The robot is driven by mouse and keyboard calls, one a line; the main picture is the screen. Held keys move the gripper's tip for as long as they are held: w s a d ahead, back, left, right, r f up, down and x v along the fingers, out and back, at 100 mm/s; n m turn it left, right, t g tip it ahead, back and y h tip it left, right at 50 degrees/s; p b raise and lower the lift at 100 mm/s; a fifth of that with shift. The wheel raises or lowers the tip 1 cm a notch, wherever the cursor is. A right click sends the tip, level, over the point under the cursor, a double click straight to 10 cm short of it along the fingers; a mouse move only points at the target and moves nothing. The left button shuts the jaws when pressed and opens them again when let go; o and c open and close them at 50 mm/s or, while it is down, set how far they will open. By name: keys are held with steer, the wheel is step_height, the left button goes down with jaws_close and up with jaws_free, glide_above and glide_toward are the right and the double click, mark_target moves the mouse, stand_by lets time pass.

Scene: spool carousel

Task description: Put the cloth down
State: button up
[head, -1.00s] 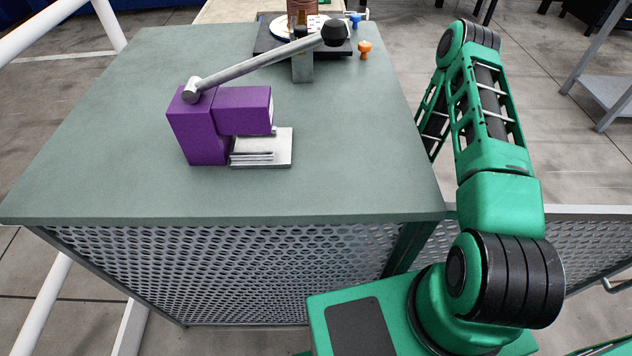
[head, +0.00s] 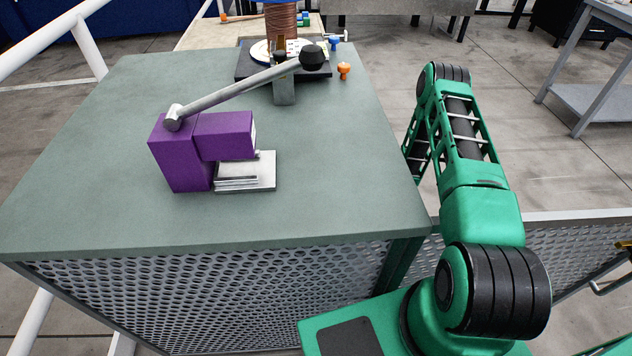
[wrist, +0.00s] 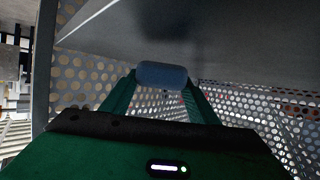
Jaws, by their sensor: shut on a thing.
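In the wrist view, my gripper (wrist: 161,84) has its two green fingers shut on a rolled or folded blue-grey cloth (wrist: 162,72). The cloth spans the gap between the fingertips. A grey surface is above it in the picture, with a dark shadow on it, and perforated metal panels are behind. I cannot tell whether the cloth touches any surface. In the head view my gripper and the cloth are out of sight; only my green arm shows at the right.
The grey-green table (head: 330,200) holds a purple lever press (head: 180,155) with a long handle. Behind it are a copper spool (head: 281,20) on a dark base, an orange knob (head: 344,70) and a blue knob (head: 334,43). The table's front and right top are clear.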

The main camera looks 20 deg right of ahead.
steer(key=shift+f, duration=0.85)
steer(key=shift+f, duration=0.15)
steer(key=o, duration=1.1)
steer(key=shift+s+d+r, duration=0.1)
steer(key=shift+s+r, duration=0.05)
steer(key=shift+r, duration=0.1)
steer(key=v, duration=1.1)
steer(key=shift+s+d, duration=0.15)
steer(key=shift+s, duration=0.1)
